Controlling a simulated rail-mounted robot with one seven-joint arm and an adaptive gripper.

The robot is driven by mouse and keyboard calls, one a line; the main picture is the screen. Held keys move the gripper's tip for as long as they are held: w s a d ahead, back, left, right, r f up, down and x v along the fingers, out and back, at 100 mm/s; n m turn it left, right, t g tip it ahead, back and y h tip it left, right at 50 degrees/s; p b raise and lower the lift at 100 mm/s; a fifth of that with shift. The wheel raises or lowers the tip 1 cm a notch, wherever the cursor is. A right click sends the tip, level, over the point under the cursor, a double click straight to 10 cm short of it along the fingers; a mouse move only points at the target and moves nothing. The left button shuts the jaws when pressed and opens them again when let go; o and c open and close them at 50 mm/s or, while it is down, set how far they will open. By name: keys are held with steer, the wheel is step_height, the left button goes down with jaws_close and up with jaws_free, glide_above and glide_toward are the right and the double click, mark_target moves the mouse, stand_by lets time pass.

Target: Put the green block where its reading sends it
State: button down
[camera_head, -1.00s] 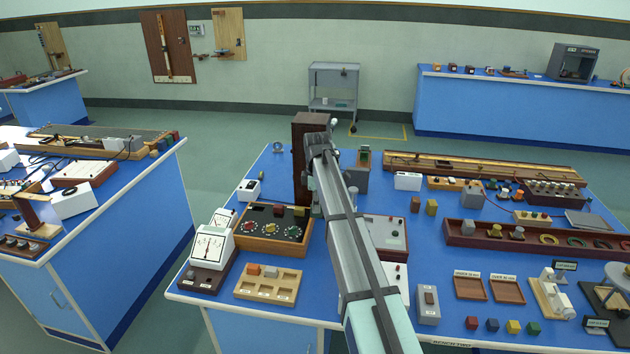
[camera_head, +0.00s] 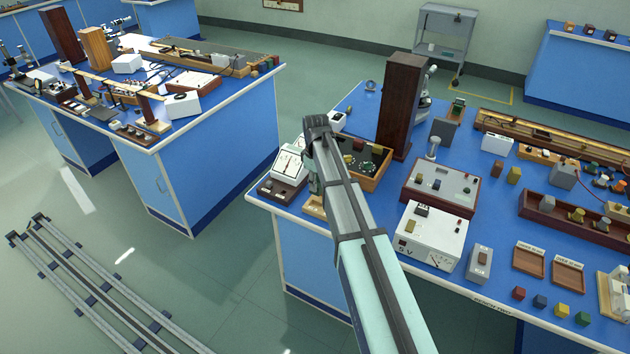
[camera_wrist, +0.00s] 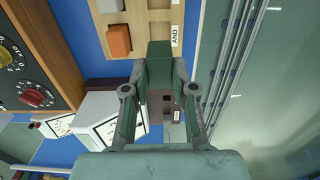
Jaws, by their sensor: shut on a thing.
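In the wrist view my gripper (camera_wrist: 160,76) is shut on a dark green block (camera_wrist: 158,62). It is held over the bench's front edge beside a wooden tray (camera_wrist: 142,16) with compartments, one label reading "AND". An orange block (camera_wrist: 118,40) sits in that tray. White dial meters (camera_wrist: 108,130) stand below and left of the gripper in the picture. In the head view my arm's end is above the left front corner of the bench, and my arm hides most of the tray (camera_head: 313,207). Another green block (camera_head: 583,318) ends a row of coloured blocks near the front edge.
A dial box (camera_head: 372,182) is beside the meters, with a tall dark wooden column (camera_head: 402,105) behind. A white power supply (camera_head: 431,236) and two labelled shallow trays (camera_head: 528,262) stand to the right. A floor gap separates this bench from the left one.

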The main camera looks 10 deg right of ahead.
steer(key=shift+f+b, duration=1.75)
steer(key=shift+f, duration=1.75)
steer(key=c, duration=0.9)
jaws_free()
steer(key=shift+o, duration=0.2)
steer(key=shift+r, duration=0.15)
step_height(320, 180, up, 12)
steer(key=shift+f, duration=0.1)
